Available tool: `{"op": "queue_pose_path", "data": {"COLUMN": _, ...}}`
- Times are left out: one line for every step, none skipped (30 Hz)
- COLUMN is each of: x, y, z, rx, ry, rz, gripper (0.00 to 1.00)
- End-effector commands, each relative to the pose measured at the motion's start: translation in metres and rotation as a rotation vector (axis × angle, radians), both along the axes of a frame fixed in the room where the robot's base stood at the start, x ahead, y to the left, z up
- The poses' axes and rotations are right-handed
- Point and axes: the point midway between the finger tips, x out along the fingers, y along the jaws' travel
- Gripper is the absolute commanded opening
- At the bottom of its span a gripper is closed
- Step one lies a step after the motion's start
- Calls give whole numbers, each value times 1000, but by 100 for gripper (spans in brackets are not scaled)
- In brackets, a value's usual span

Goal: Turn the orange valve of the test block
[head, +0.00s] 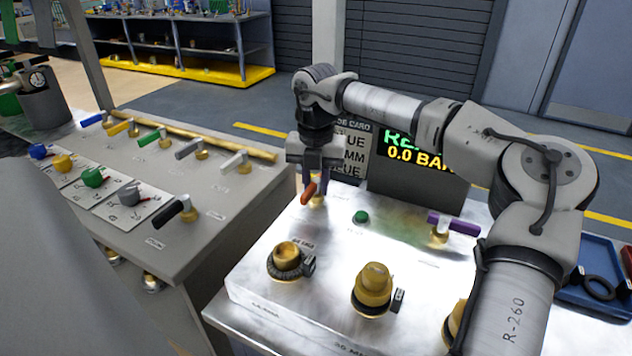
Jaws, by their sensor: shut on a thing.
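The orange valve (308,194) has an orange lever on a brass body at the back left of the test block (330,240). Its lever points toward the front left and slants. My gripper (313,182) reaches down from above and is shut on the orange valve; the fingers partly hide it. A display (415,165) behind the block reads 0.0 BAR, with its upper line partly hidden by my arm. A job card (352,150) stands beside it, also partly covered.
A purple-handled valve (452,224), a green button (361,217) and brass fittings (373,288) are on the block. A grey bench (190,200) with several coloured levers stands at left. A blue tray (590,305) lies at right.

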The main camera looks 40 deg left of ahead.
Motion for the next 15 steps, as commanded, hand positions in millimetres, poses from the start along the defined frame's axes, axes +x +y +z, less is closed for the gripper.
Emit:
{"op": "queue_pose_path", "data": {"x": 0, "y": 0, "z": 0, "rx": -1, "ry": 0, "rz": 1, "gripper": 24}}
{"op": "queue_pose_path", "data": {"x": 0, "y": 0, "z": 0, "rx": -1, "ry": 0, "rz": 1, "gripper": 28}}
{"op": "queue_pose_path", "data": {"x": 0, "y": 0, "z": 0, "rx": -1, "ry": 0, "rz": 1, "gripper": 33}}
{"op": "queue_pose_path", "data": {"x": 0, "y": 0, "z": 0, "rx": -1, "ry": 0, "rz": 1, "gripper": 37}}
{"op": "queue_pose_path", "data": {"x": 0, "y": 0, "z": 0, "rx": -1, "ry": 0, "rz": 1, "gripper": 41}}
{"op": "queue_pose_path", "data": {"x": 0, "y": 0, "z": 0, "rx": -1, "ry": 1, "rz": 1, "gripper": 45}}
{"op": "queue_pose_path", "data": {"x": 0, "y": 0, "z": 0, "rx": -1, "ry": 1, "rz": 1, "gripper": 45}}
{"op": "queue_pose_path", "data": {"x": 0, "y": 0, "z": 0, "rx": -1, "ry": 1, "rz": 1, "gripper": 45}}
{"op": "queue_pose_path", "data": {"x": 0, "y": 0, "z": 0, "rx": 0, "ry": 0, "rz": 1, "gripper": 45}}
{"op": "queue_pose_path", "data": {"x": 0, "y": 0, "z": 0, "rx": 0, "ry": 0, "rz": 1, "gripper": 45}}
{"op": "queue_pose_path", "data": {"x": 0, "y": 0, "z": 0, "rx": 0, "ry": 0, "rz": 1, "gripper": 45}}
{"op": "queue_pose_path", "data": {"x": 0, "y": 0, "z": 0, "rx": 0, "ry": 0, "rz": 1, "gripper": 45}}
{"op": "queue_pose_path", "data": {"x": 0, "y": 0, "z": 0, "rx": 0, "ry": 0, "rz": 1, "gripper": 45}}
{"op": "queue_pose_path", "data": {"x": 0, "y": 0, "z": 1, "rx": 0, "ry": 0, "rz": 1, "gripper": 45}}
{"op": "queue_pose_path", "data": {"x": 0, "y": 0, "z": 2, "rx": 0, "ry": 0, "rz": 1, "gripper": 45}}
